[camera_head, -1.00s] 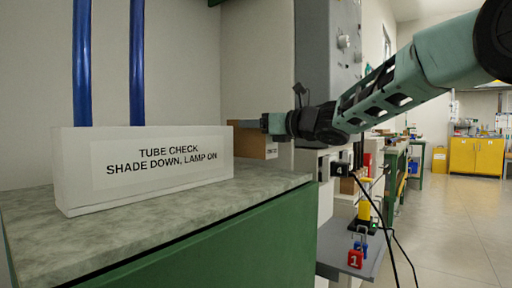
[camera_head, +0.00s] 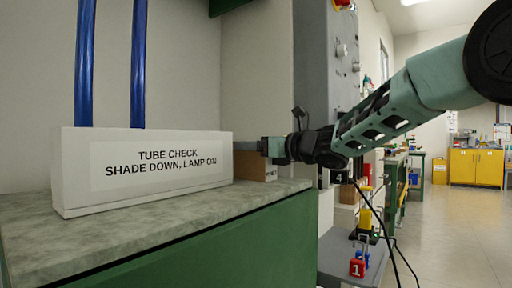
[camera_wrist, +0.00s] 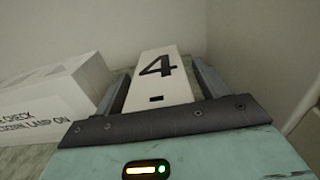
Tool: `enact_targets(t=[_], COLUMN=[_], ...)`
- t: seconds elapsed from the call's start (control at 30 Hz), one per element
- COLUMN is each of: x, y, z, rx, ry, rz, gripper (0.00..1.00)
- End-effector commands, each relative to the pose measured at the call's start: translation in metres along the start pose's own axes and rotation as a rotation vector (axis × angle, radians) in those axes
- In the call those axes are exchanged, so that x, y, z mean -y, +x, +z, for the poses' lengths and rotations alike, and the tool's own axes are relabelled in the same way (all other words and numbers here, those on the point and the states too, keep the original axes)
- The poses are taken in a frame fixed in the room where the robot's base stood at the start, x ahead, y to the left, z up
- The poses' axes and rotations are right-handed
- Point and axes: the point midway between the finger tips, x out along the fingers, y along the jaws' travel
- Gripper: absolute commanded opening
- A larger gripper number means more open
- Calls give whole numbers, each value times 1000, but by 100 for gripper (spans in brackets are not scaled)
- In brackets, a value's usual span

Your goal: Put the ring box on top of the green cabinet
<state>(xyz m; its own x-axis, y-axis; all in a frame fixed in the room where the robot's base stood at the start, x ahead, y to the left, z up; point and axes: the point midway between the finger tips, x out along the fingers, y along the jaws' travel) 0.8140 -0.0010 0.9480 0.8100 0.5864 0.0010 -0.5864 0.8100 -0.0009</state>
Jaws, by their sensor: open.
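The ring box appears to be the brown box (camera_head: 255,168) at the back right of the green cabinet's top (camera_head: 160,218), behind the right end of a white sign block. Its base looks level with the top. In the wrist view, its pale face marked "4" (camera_wrist: 158,92) lies between my fingers. My gripper (camera_head: 244,146) is open around the box, one finger on each side. I cannot tell whether the fingers touch it. The sign block hides the box's left part.
The white sign block (camera_head: 140,170) reads "TUBE CHECK SHADE DOWN, LAMP ON" and stands close to the box's left. Blue tubes (camera_head: 86,65) rise behind it. A grey panel (camera_head: 325,75) stands right of the cabinet. A lower grey shelf (camera_head: 345,262) holds a red "1" tag.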

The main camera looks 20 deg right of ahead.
Motion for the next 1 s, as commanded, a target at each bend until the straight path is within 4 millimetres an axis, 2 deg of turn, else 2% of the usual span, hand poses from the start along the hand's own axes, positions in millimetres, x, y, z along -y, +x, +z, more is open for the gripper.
enact_targets(t=[0.2,0.7,0.83,1.0], x=[0,1,0,0], y=[-4,-101,-114,-120], z=[5,4,4,3], rx=[0,0,0,0], ry=[0,0,0,0], rz=[-1,-2,-1,1], gripper=[73,73,73,73])
